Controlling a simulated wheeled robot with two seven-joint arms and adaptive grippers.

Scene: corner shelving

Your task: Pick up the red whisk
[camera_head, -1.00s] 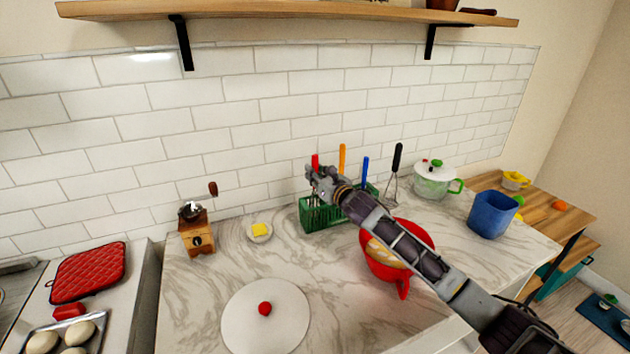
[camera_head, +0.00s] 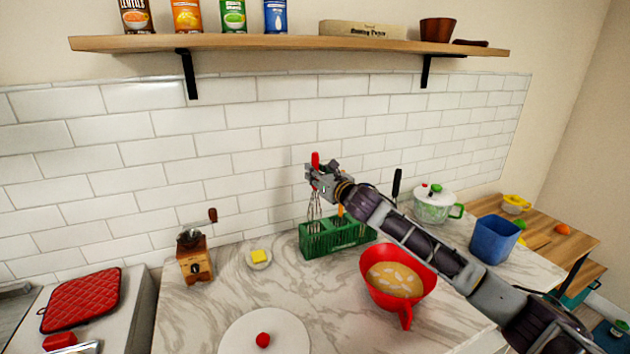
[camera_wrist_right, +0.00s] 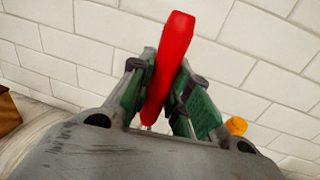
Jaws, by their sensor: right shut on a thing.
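The red whisk (camera_head: 315,160) is upright in my right gripper (camera_head: 313,176). Its red handle sticks up above the fingers and its wire loops hang down over the green utensil holder (camera_head: 338,238). I cannot tell whether the wire tips are clear of the holder. In the right wrist view the red handle (camera_wrist_right: 168,65) stands between the two green-padded fingers (camera_wrist_right: 160,105), which are shut on it. My left gripper is out of view.
A red bowl (camera_head: 424,284) stands below my right arm. A wooden grinder (camera_head: 194,263), a yellow block (camera_head: 259,256) on a small dish and a white lid (camera_head: 240,337) are to the left. A blue bin (camera_head: 495,240) and a lidded pot (camera_head: 433,208) stand right. A shelf (camera_head: 290,43) hangs above.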

